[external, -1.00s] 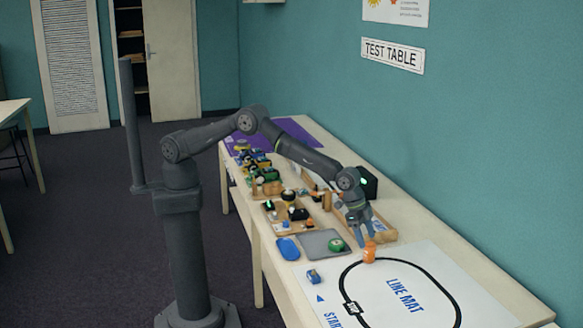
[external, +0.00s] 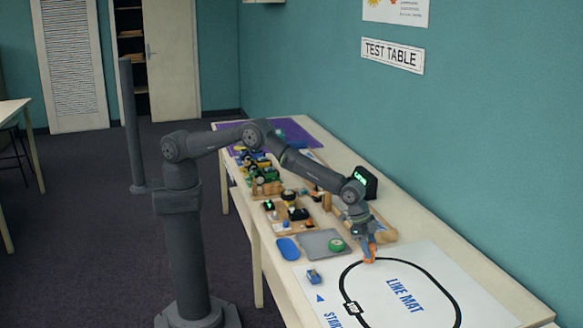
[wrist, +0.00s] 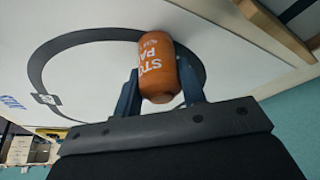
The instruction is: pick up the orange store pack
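The orange store pack (wrist: 157,62) is a small orange cylinder with white lettering, between my gripper's two dark blue fingers in the wrist view. In the external view the orange store pack (external: 370,255) is at the far edge of the line mat, low near the table. My gripper (external: 368,240) is down at it, and its fingers partly cover it. In the wrist view my gripper (wrist: 158,75) has one fingertip close to each side of the pack. I cannot tell whether both fingers press on it.
The line mat (external: 440,270) with its black loop fills the near table end. A grey tray (external: 318,248) with a green roll, a blue oval dish (external: 288,248) and a small blue item (external: 314,277) lie to the left. Wooden trays and clutter stand behind.

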